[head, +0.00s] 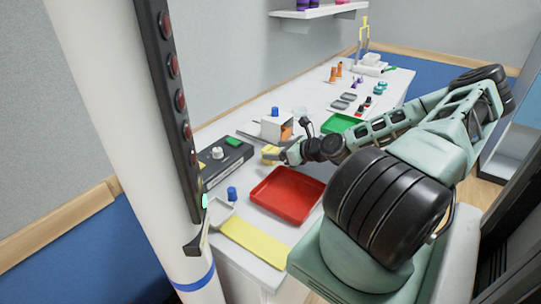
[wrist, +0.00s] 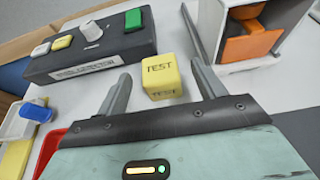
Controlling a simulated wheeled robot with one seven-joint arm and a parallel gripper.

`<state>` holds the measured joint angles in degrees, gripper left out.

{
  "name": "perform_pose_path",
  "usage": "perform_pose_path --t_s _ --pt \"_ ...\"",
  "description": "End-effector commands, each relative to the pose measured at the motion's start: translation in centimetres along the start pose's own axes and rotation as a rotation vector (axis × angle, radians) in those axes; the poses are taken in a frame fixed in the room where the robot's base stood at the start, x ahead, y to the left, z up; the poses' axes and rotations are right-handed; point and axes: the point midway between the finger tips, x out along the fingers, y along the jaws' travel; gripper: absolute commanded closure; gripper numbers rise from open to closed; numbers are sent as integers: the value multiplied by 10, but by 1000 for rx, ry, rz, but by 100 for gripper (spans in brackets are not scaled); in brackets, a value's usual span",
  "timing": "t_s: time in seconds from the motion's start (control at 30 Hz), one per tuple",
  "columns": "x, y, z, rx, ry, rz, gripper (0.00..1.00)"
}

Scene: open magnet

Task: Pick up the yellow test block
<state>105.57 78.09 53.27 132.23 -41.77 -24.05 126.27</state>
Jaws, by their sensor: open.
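The yellow test block (wrist: 161,78) is a small cube with TEST printed on its top and front faces. It stands on the white table. My gripper (wrist: 160,78) is open, with one grey finger to the left of the block and one to the right. Gaps show between the fingers and the block in the wrist view. In the head view the block (head: 269,154) lies at the tip of my arm, partly hidden by my gripper (head: 283,156).
A dark control box (wrist: 90,45) with a knob and buttons stands close on the left. A white box with an orange part (wrist: 250,45) stands close on the right. In the head view a red tray (head: 287,195) and a yellow mat (head: 257,243) lie nearer.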

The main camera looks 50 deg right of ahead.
Motion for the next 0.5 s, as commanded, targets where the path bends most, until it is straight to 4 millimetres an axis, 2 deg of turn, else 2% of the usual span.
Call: perform_pose_path --t_s 0.3,0.5 --pt "38 2 3 -2 0 3 31" --pt "50 1 1 0 0 1 31"
